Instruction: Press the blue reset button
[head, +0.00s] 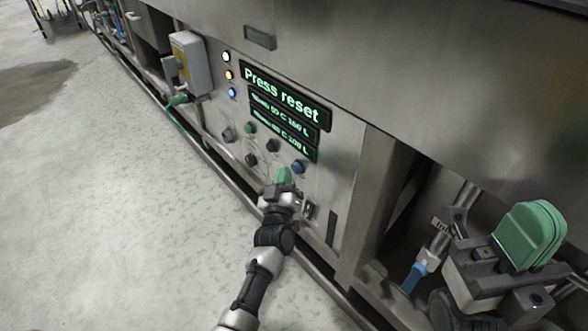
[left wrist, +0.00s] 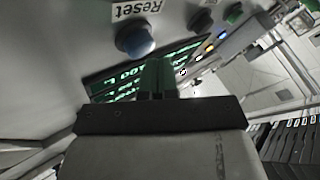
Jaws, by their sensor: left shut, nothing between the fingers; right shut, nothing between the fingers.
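The blue reset button (head: 299,167) sits on the steel control panel below the right end of the green-lettered display (head: 285,92), which reads "Press reset". The left wrist view shows the round blue button (left wrist: 135,41) beside a white "Reset" label. My left gripper (head: 284,176) is shut and empty, with green fingertips just left of and below the button in the head view. In the left wrist view its fingers (left wrist: 158,76) are to the right of and below the button. They look apart from it. My right gripper (head: 533,234) is shut and empty at the right.
Several dark knobs (head: 251,159) and a green button (head: 249,128) surround the area left of the blue button. White, orange and blue lamps (head: 232,92) line the display's left. A grey box (head: 190,62) juts out further left. The floor (head: 90,200) is clear.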

